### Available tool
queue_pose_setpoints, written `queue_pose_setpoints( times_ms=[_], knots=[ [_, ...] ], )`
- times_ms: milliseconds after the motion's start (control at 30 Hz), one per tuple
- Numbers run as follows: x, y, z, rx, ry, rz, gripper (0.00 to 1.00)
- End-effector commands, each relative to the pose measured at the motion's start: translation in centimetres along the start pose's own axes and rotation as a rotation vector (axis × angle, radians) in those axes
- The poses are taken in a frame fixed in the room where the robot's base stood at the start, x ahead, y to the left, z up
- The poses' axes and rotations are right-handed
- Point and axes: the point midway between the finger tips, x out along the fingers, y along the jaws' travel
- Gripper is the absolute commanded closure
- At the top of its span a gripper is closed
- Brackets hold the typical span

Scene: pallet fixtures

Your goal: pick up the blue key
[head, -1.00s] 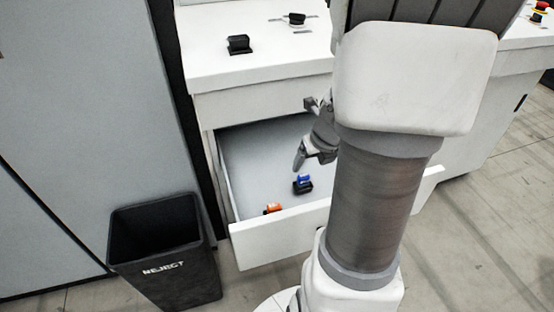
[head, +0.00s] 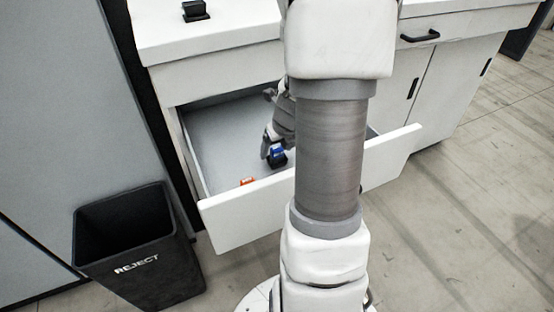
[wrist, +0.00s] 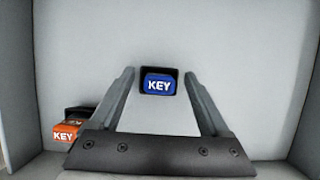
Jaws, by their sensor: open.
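The blue key (head: 277,153) with a black base lies in the open drawer (head: 250,228). In the wrist view the blue key (wrist: 160,85) shows its white KEY label, between and slightly beyond my fingertips. My gripper (wrist: 158,72) is open, with one finger on each side of the key and a gap to both. In the head view my gripper (head: 266,150) is inside the drawer, right by the blue key. I cannot tell whether it is at the key's height. An orange key (wrist: 70,131) lies to the left, partly behind my gripper's left side.
The orange key also shows in the head view (head: 247,181) near the drawer's front wall. A black reject bin (head: 137,244) stands left of the drawer. A black block (head: 195,10) sits on the white counter above. The drawer floor around the blue key is mostly clear.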

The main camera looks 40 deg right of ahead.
Motion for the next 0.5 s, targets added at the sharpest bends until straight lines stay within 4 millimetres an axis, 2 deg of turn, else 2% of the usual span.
queue_pose_setpoints(
  times_ms=[167, 500],
  knots=[
    [-0.07, 0.02, 0.06, -0.001, -0.001, 0.0, 0.2],
    [-0.08, 0.03, 0.04, -0.001, 0.0, 0.0, 0.79]
  ],
)
